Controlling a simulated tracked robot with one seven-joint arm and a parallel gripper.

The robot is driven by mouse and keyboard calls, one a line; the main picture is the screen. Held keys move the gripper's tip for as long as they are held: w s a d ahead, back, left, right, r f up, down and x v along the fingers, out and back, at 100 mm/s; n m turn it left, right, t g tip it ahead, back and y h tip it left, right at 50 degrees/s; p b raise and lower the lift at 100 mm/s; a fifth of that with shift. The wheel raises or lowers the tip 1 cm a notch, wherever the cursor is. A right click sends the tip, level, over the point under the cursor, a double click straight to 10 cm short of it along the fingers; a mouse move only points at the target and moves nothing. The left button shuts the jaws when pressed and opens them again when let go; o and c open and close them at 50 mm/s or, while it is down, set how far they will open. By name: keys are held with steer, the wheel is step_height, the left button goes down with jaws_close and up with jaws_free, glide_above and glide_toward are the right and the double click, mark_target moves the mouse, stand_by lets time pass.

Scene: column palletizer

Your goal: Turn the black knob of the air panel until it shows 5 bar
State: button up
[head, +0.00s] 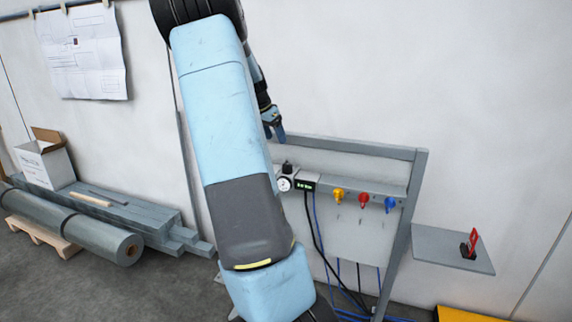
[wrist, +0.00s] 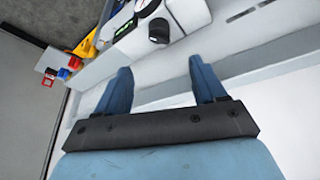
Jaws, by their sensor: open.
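The air panel (head: 350,161) is a grey frame with a pale back plate by the wall in the head view. The black knob (head: 287,167) sits on top of a round white gauge, beside a small box with a green display (head: 306,185). The gauge and display are too small to read. In the wrist view the black knob (wrist: 159,31) is beyond my fingertips, next to the white body with the green display (wrist: 126,28). My gripper (wrist: 158,80) is open and empty, apart from the knob. In the head view my gripper (head: 275,130) is above and left of the knob.
Yellow (head: 338,195), red (head: 363,199) and blue (head: 390,203) fittings line the panel right of the display. A grey shelf (head: 455,250) with a red and black item juts out at right. Hoses hang below. Rolls, bars and a box stand at left.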

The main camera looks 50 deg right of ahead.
mark_target(286, 163)
steer(key=x, duration=1.3)
steer(key=shift+d+f, duration=0.1)
steer(key=shift+f, duration=0.3)
steer(key=shift+c, duration=0.5)
steer(key=c, duration=0.9)
